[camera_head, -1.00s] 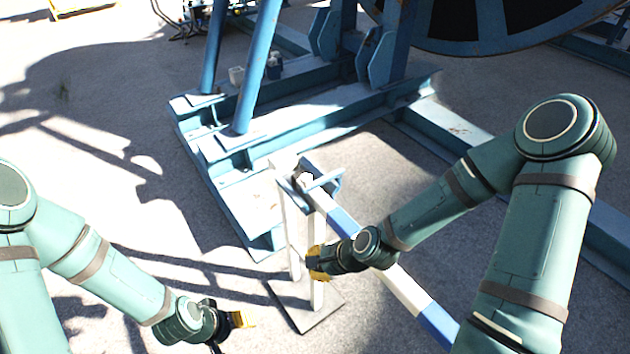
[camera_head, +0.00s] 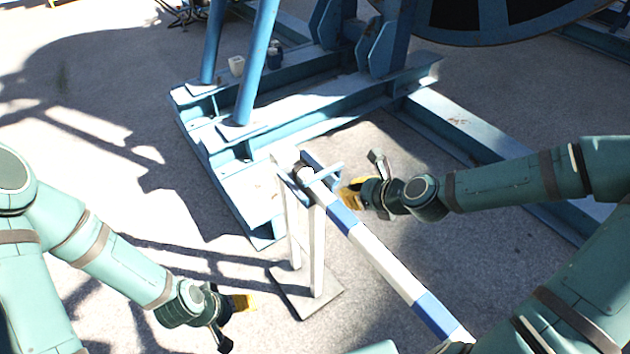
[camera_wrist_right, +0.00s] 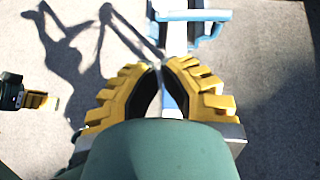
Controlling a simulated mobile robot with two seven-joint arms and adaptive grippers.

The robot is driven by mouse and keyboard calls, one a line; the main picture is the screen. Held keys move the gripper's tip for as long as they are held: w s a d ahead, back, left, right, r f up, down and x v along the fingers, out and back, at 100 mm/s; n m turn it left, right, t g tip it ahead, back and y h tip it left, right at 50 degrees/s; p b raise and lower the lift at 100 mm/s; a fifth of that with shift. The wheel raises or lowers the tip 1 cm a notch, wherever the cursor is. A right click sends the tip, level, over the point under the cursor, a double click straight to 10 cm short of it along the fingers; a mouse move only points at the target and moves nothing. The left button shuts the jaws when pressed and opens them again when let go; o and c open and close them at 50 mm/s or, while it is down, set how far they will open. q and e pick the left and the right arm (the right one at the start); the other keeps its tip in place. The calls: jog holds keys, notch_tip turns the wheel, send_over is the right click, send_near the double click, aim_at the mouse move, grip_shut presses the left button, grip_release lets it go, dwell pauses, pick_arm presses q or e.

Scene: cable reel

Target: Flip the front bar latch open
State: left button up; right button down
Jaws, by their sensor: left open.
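The front bar (camera_head: 385,260), striped blue and white, slopes from a white post (camera_head: 317,255) toward the bottom right. A light blue latch (camera_head: 322,174) sits at the post's top, by the bar's far end. It also shows at the top of the right wrist view (camera_wrist_right: 195,15). My right gripper (camera_head: 346,192) is just right of the latch, near the bar. Its yellow fingertips (camera_wrist_right: 162,67) nearly meet in the wrist view, with the bar behind them; I see nothing gripped. Whether it touches the latch is unclear. My left gripper (camera_head: 243,304) is open and empty, left of the post.
A blue steel frame (camera_head: 330,110) with slanted legs stands behind the post. A large reel (camera_head: 480,35) is at the top right. The post's base plate (camera_head: 305,290) lies on the ground. Open pavement (camera_head: 130,190) is at the left.

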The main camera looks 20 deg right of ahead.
jog(key=b, duration=0.4)
send_near(312, 181)
notch_tip(312, 181, down, 3)
jog(key=a, duration=0.2)
jog(key=shift+w+a+r, duration=0.1)
jog(key=shift+w+a, duration=0.2)
jog(key=shift+w, duration=0.3)
jog(key=shift+w+a+r, duration=0.1)
jog(key=shift+w+a, duration=0.2)
jog(key=shift+w, duration=0.3)
jog(key=shift+w+a+f, duration=0.1)
jog(key=shift+w+a, duration=0.25)
jog(key=shift+w, duration=0.35)
jog(key=shift+w+a, duration=0.15)
jog(key=shift+w+a+m+h, duration=0.2)
jog(key=shift+m+h, duration=0.1)
jog(key=shift+m, duration=0.1)
